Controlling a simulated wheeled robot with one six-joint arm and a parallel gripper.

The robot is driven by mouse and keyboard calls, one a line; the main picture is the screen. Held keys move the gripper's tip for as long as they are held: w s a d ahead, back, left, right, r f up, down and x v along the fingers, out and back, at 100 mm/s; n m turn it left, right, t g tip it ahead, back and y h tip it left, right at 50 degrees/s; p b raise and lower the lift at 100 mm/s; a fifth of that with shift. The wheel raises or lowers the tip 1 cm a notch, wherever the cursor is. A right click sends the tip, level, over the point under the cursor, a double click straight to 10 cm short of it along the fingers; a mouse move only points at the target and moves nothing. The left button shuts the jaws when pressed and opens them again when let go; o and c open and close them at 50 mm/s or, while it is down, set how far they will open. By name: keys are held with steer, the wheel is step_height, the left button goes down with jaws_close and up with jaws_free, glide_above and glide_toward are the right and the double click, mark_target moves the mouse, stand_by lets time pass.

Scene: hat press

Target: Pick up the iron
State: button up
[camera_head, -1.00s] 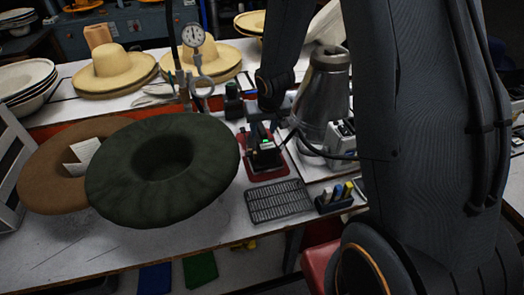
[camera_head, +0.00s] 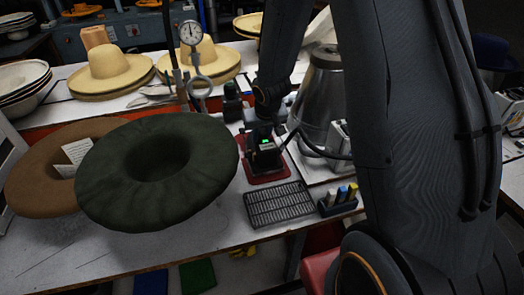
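The iron seems to be the small dark shape (camera_head: 265,160) on a red pad (camera_head: 264,175) near the middle of the white table. Its outline is hard to make out because my gripper (camera_head: 264,147) is right over it, pointing down. A small green light shows there. My fingers blend into the dark shape, so I cannot tell whether they touch it or are open or shut.
A dark green hat (camera_head: 205,200) and a brown hat (camera_head: 40,188) lie left of the pad. A metal kettle-like vessel (camera_head: 322,95) stands close on the right. A black grid (camera_head: 279,204) and a small holder (camera_head: 338,203) lie in front. A dial gauge (camera_head: 190,33) rises behind.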

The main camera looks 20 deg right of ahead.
jaws_close()
steer(key=shift+w+r, duration=0.1)
steer(key=shift+r, duration=0.15)
step_height(320, 180, up, 8)
steer(key=p, duration=1)
steer(key=shift+f, duration=0.25)
steer(key=shift+r, duration=0.75)
step_height(320, 180, up, 7)
